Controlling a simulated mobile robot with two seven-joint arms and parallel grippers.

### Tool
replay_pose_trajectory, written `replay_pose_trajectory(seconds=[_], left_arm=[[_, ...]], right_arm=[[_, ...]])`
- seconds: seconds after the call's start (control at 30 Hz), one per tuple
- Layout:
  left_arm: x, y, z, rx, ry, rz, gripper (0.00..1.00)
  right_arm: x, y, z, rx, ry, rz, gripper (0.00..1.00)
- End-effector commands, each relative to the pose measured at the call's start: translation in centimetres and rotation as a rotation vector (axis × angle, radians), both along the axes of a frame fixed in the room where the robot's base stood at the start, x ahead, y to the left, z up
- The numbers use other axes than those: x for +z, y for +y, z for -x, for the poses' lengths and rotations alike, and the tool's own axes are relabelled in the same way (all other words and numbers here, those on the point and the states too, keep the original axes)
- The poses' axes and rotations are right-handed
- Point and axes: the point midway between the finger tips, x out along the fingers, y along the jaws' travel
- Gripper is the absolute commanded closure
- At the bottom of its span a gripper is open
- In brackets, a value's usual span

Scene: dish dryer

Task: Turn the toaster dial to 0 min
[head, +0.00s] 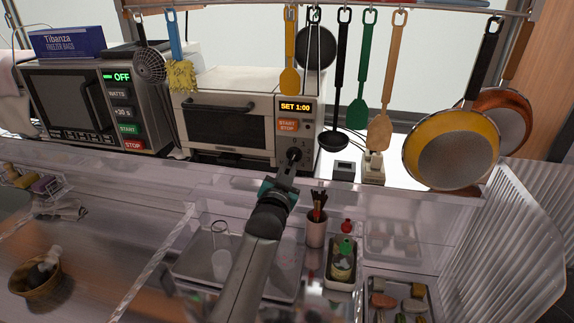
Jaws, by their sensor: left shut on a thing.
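The white toaster oven (183,101) stands at the back of the counter with its door closed. Its display (295,107) reads "SET 1:00", with an orange "START STOP" button (287,126) below. The dial (294,153) is low on the right of the front panel. My left gripper (291,166) reaches up from below and is shut on the dial, hiding part of it. My right gripper is not in view.
A microwave (88,103) showing "OFF" stands left of the toaster. Utensils and pans, including a yellow pan (451,150), hang from a rail (330,8) in front. Below are a clear tray (195,262), a brush cup (316,230) and a bottle (343,262).

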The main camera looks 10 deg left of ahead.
Motion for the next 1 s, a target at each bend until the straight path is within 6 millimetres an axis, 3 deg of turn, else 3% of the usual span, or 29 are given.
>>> replay_pose_trajectory(seconds=[0.5,1.0], left_arm=[[-0.1,-0.5,0.0,0.000,0.000,0.333,1.00],[-0.1,-0.6,0.0,0.000,0.000,0.393,1.00]], right_arm=[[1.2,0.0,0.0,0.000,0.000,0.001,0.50],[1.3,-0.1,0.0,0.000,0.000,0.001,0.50]])
